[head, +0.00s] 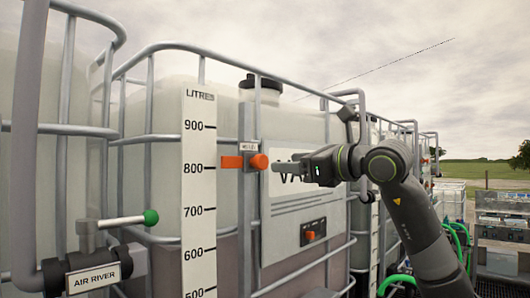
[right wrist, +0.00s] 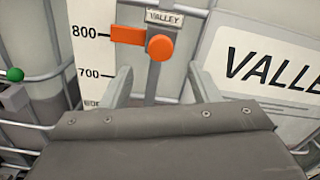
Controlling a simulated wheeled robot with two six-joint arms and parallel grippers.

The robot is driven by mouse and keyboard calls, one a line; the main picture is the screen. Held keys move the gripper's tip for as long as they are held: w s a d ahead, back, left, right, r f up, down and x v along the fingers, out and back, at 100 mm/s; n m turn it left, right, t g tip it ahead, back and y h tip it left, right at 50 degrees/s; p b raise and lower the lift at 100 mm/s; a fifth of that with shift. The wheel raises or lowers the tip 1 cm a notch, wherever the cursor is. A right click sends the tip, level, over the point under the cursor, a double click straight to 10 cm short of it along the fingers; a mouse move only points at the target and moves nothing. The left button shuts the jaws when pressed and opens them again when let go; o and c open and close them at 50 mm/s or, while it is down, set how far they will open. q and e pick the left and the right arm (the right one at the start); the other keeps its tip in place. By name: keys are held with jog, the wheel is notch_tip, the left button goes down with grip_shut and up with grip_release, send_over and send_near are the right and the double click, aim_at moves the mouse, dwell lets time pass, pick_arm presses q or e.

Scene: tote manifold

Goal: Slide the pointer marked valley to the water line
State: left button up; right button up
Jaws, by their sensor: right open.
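The valley pointer has an orange flag (head: 231,162) and a round orange knob (head: 259,161) on a grey vertical rail, close to the 800 mark of the white litres scale (head: 199,215). In the right wrist view the knob (right wrist: 160,47) sits under a small VALLEY label (right wrist: 164,17). The tank (head: 225,225) is translucent; a darker tint, seemingly its liquid, begins low, roughly between 600 and 700. My right gripper (head: 277,166) is open and empty at the knob's right in the head view. In the wrist view its fingers (right wrist: 158,80) stand apart below the knob. My left gripper is out of view.
Grey cage bars (head: 150,140) surround the tank. A valve with a green-tipped lever (head: 150,217) and an AIR RIVER label stands at lower left. A white sign (right wrist: 270,60) and a small dark panel with an orange button (head: 311,235) are right of the rail.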

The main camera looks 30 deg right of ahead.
aim_at(264, 163)
jog(key=p+x, duration=0.3)
jog(key=x, duration=0.3)
jog(key=shift+w+a+r, duration=0.15)
jog(key=shift+w, duration=0.2)
jog(key=shift+w+a+p, duration=0.2)
jog(key=shift+w+p, duration=0.25)
jog(key=shift+w, duration=0.15)
grip_shut()
